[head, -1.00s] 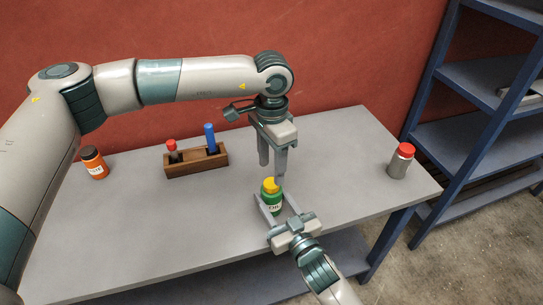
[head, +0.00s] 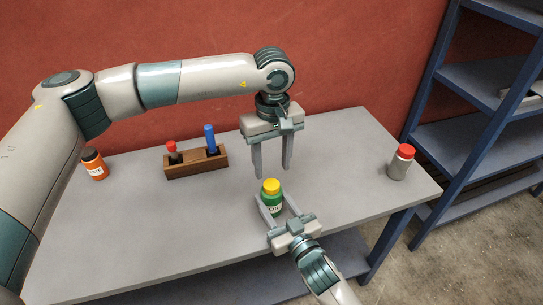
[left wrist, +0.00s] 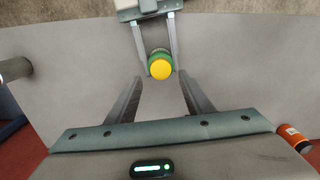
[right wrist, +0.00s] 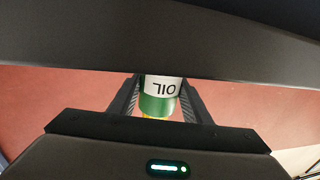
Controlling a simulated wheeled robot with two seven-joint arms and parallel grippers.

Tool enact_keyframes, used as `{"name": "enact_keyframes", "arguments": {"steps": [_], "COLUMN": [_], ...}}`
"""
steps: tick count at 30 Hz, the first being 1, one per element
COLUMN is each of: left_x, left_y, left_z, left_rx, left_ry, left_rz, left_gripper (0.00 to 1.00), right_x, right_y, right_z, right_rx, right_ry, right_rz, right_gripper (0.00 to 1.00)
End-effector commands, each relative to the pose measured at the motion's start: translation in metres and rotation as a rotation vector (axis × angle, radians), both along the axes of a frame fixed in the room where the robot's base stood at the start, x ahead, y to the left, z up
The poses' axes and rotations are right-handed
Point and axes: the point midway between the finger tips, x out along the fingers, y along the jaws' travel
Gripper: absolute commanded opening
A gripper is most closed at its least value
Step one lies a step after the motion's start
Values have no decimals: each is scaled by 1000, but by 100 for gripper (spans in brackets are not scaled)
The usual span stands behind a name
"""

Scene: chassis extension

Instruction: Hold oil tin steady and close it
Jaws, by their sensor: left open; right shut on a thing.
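The oil tin (head: 271,198) is green with a white label and stands upright on the table. Its yellow cap (head: 271,186) sits on top; the left wrist view shows the cap (left wrist: 161,70) from above. My right gripper (head: 270,204) is shut on the tin's sides, with the label reading OIL (right wrist: 163,88) between its fingers in the right wrist view. My left gripper (head: 273,175) is open and points down, above and behind the tin. Its fingers are apart from the cap. How tightly the cap sits cannot be told.
A wooden holder (head: 197,167) with a red-topped and a blue item stands left of centre. An orange jar (head: 95,165) is at the far left. A grey jar with a red lid (head: 401,163) is near the table's right end. Blue shelves (head: 470,145) stand at the right.

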Motion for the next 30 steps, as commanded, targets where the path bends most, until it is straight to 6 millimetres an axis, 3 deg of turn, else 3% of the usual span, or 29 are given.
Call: {"name": "enact_keyframes", "arguments": {"steps": [30], "left_x": [0], "left_y": [0], "left_z": [11], "left_rx": [1], "left_ry": [1], "left_rz": [1522], "left_gripper": [47], "right_x": [0], "right_y": [0], "right_z": [0], "right_rx": [0], "right_ry": [0], "right_rz": [0], "right_gripper": [0]}}
